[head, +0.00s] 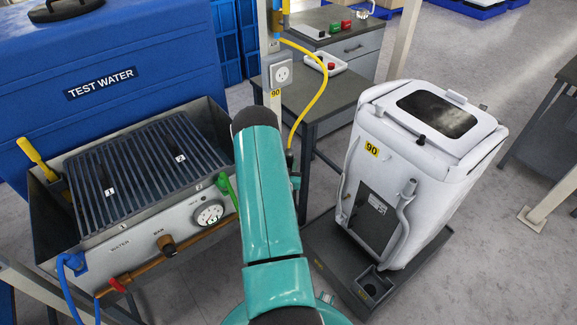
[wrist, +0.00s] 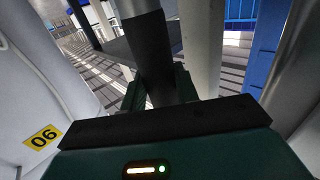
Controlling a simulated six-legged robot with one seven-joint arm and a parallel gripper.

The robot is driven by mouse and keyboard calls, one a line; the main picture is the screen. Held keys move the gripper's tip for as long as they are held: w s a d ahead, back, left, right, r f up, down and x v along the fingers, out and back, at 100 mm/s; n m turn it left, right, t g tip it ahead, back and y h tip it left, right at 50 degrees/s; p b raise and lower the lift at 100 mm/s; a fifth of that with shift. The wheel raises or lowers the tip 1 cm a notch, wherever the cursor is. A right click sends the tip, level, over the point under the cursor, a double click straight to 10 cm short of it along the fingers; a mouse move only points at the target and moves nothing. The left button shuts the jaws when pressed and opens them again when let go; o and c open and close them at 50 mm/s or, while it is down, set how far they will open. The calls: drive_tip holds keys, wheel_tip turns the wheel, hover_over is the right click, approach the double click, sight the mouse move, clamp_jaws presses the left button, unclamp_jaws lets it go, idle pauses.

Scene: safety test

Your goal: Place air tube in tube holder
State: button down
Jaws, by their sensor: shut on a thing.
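The yellow air tube (head: 320,92) runs from a fitting high on the post, loops out to the right and comes down to a dark end beside my teal arm. My gripper (head: 293,172) is mostly hidden behind the arm in the head view. In the wrist view my gripper (wrist: 160,92) is shut on the tube's dark cylindrical end (wrist: 150,45), which stands between the two fingers. A dark square socket (head: 376,283) sits at the front of the tray under the white container; I cannot tell whether it is the tube holder.
The white container (head: 425,150) marked 90 stands close on the right. A metal basin (head: 60,240) with a grate, dial and valves lies left, before a blue test water tank (head: 120,60). The post (head: 272,90) and a grey table (head: 322,100) stand behind the arm.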

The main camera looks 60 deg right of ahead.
drive_tip(key=shift+f, duration=0.4)
drive_tip(key=c, duration=1.1)
unclamp_jaws()
drive_tip(key=shift+o, duration=0.2)
drive_tip(key=v, duration=1.2)
